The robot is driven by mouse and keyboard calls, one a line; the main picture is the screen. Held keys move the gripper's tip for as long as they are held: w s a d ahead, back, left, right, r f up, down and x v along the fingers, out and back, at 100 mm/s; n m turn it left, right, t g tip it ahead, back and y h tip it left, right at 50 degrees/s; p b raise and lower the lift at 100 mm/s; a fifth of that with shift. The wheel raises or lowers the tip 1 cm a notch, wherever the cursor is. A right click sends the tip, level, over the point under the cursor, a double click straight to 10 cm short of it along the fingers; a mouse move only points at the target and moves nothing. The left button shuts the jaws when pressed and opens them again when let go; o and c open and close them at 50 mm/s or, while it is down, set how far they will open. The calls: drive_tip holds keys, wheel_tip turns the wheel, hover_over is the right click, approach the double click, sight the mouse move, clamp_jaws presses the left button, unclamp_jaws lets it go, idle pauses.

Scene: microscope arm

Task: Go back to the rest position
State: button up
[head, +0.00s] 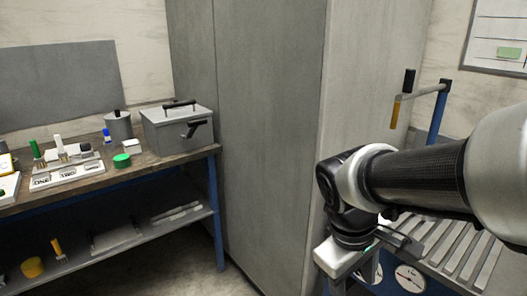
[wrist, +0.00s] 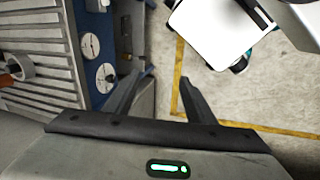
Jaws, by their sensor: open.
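My gripper (wrist: 162,78) is open in the wrist view, with its two dark fingers apart and nothing between them. Bare floor and the edge of a blue panel lie beyond the fingertips. In the head view my gripper (head: 404,241) is at the lower right, beside the grey slatted bench (head: 455,250) with round dials on its front. My arm reaches in from the right edge and hides part of that bench.
A blue post (head: 437,112) with a horizontal arm rises behind the slatted bench. A tall grey cabinet (head: 268,120) stands in the middle. At left, a workbench holds a grey lidded box (head: 178,128) and several small items.

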drive_tip(key=s+a+r+m+t+p, duration=0.1)
drive_tip(key=r+m+p, duration=0.1)
drive_tip(key=r+p, duration=0.3)
drive_tip(key=s+r+m+t+y+p, duration=0.1)
drive_tip(key=r+m+p, duration=0.1)
drive_tip(key=r+p, duration=0.4)
drive_tip(key=s+a+r+m+t+y+p, duration=0.1)
drive_tip(key=r+p, duration=0.5)
drive_tip(key=r, duration=0.7)
drive_tip(key=shift+s+a+r+m+t, duration=0.35)
drive_tip(key=shift+s+m+t, duration=0.25)
drive_tip(key=shift+m, duration=0.1)
